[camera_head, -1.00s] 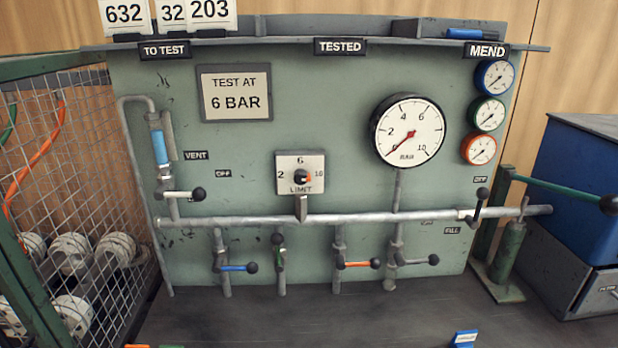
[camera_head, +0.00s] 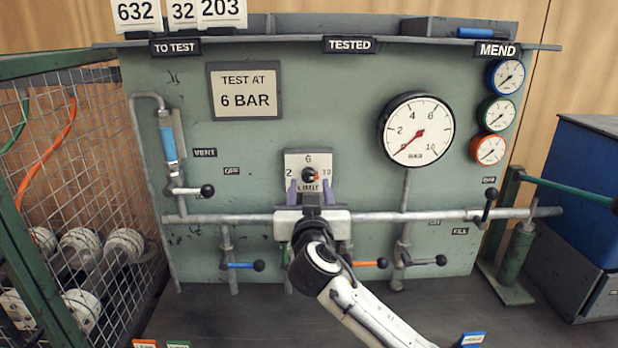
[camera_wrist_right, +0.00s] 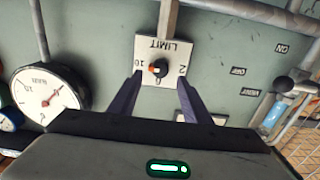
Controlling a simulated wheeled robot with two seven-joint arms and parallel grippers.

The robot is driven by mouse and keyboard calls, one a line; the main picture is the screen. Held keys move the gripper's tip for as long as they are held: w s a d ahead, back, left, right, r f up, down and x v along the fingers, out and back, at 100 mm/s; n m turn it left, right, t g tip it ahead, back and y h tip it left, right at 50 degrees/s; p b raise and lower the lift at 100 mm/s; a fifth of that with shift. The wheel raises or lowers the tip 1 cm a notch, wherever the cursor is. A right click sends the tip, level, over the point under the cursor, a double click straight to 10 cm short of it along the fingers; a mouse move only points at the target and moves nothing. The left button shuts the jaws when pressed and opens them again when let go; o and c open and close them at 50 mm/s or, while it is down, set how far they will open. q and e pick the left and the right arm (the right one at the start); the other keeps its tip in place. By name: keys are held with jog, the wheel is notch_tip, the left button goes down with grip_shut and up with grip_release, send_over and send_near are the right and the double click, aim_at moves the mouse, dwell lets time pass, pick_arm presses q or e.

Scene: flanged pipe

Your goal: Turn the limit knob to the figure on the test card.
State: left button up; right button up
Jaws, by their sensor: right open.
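The test card (camera_head: 245,91) on the panel reads TEST AT 6 BAR. The limit knob (camera_head: 309,175) is a small black knob with an orange mark, on a white plate (camera_head: 308,158) marked 2, 6 and 10. Its orange mark points right, toward the 10 side. The knob also shows in the right wrist view (camera_wrist_right: 158,69), where the plate is upside down. My right gripper (camera_head: 310,187) is open in front of the plate. In the right wrist view its fingers (camera_wrist_right: 158,90) stand apart to either side of the knob, not closed on it. My left gripper is not in view.
A large gauge (camera_head: 416,129) hangs right of the plate, its needle toward the low end. Pipes (camera_head: 245,219) with several valve levers run below the knob. A wire cage (camera_head: 70,200) stands at left, and a green hand pump (camera_head: 518,255) at right.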

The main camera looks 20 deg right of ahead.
aim_at(309, 176)
jog(key=x, duration=0.4)
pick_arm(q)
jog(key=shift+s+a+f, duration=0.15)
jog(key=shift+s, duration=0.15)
pick_arm(e)
jog(key=shift+w+d, duration=0.2)
jog(key=shift+w, duration=0.45)
jog(key=shift+c, duration=0.4)
jog(key=c, duration=1)
jog(key=shift+o, duration=0.2)
